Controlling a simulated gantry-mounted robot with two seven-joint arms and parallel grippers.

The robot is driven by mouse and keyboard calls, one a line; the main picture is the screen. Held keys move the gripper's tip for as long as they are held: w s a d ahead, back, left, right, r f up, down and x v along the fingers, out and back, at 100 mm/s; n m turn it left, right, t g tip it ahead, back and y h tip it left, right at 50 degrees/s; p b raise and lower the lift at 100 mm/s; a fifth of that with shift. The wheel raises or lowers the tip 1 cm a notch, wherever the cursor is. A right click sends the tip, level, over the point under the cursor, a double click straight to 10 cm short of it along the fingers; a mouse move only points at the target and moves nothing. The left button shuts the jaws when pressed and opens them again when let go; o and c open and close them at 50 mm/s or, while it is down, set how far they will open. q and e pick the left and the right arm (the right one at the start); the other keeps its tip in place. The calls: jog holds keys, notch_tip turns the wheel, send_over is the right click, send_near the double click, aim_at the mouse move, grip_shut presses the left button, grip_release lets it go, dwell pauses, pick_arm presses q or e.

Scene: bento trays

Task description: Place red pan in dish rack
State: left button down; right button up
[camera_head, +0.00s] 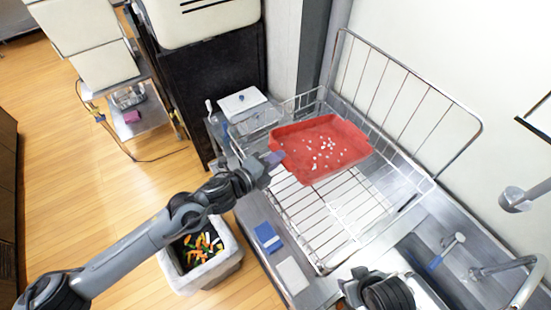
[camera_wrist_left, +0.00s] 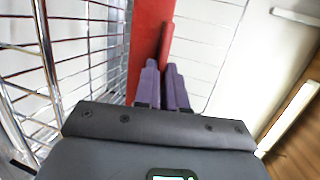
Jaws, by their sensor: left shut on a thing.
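The red pan (camera_head: 340,140) is a shallow rectangular tray with small white bits scattered inside. In the head view it appears over the far left part of the wire dish rack (camera_head: 335,208), slightly tilted; I cannot tell whether it touches the wires. My left gripper (camera_head: 272,159) is shut on the pan's near left edge or handle. In the left wrist view the purple fingers (camera_wrist_left: 163,85) are close together on the red pan (camera_wrist_left: 149,35), seen nearly edge-on, with rack wires (camera_wrist_left: 95,45) to the left. My right gripper is not seen.
The rack's tall wire side (camera_head: 480,125) stands along the wall. A blue sponge (camera_head: 268,238) and a white block (camera_head: 292,276) lie on the counter edge. A bin (camera_head: 205,272) stands below left. A faucet (camera_head: 525,285) is at right. The rack's near part is empty.

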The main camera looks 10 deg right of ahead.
pick_arm(q)
jog(key=shift+f, duration=0.2)
jog(key=shift+f+b, duration=0.5)
jog(key=shift+b, duration=0.05)
jog(key=c, duration=1.2)
grip_release()
